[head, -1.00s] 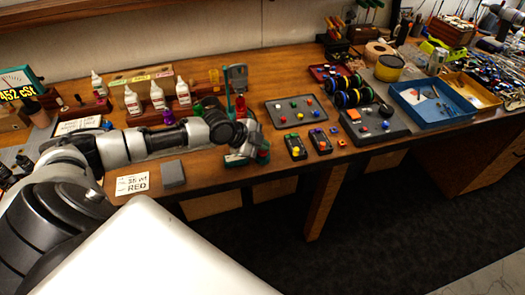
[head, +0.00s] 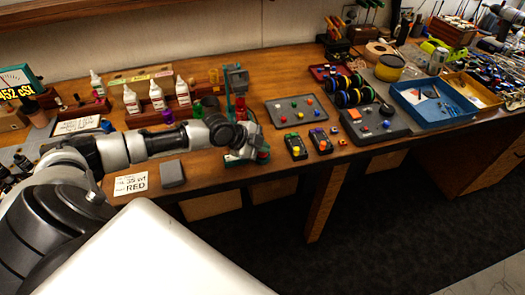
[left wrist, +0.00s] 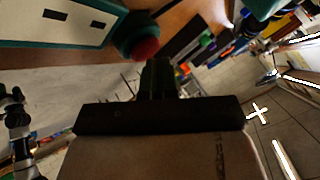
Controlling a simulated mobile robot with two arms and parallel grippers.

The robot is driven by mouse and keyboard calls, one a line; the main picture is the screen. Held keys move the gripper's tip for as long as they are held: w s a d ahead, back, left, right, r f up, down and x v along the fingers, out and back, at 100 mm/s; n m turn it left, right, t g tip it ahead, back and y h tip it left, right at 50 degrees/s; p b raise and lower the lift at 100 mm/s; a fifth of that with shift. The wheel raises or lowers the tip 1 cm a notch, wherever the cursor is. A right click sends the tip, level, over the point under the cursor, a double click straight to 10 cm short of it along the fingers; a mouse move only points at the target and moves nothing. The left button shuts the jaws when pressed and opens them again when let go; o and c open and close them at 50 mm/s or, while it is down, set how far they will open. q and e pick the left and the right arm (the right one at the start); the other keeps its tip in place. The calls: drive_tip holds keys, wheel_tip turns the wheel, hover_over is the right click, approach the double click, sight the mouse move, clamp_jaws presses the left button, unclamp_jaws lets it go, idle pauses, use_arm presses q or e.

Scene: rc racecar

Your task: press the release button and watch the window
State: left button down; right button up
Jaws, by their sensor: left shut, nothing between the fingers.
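The teal test stand (head: 237,80) rises upright near the bench's front edge in the head view. In the left wrist view its teal housing (left wrist: 60,20) has a pale panel with dark slots. A round red button (left wrist: 142,42) sits at the housing's corner. My left gripper (head: 250,143) is at the stand's foot, with its wrist hiding part of the stand. In the left wrist view its dark fingers (left wrist: 160,75) are together and empty, close beside the red button; contact cannot be told. A readout (head: 18,88) at the far left shows "452 cSt". My right gripper is not in view.
White bottles (head: 156,96) stand behind my arm. A card reading "35 wt RED" (head: 131,184) and a grey block (head: 172,173) lie in front. Right of the stand are small controllers (head: 296,146), a grey tray (head: 296,110) and a blue tray (head: 435,103).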

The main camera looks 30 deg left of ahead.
use_arm(q)
drive_tip(key=shift+r+p, duration=0.75)
drive_tip(key=shift+r, duration=0.3)
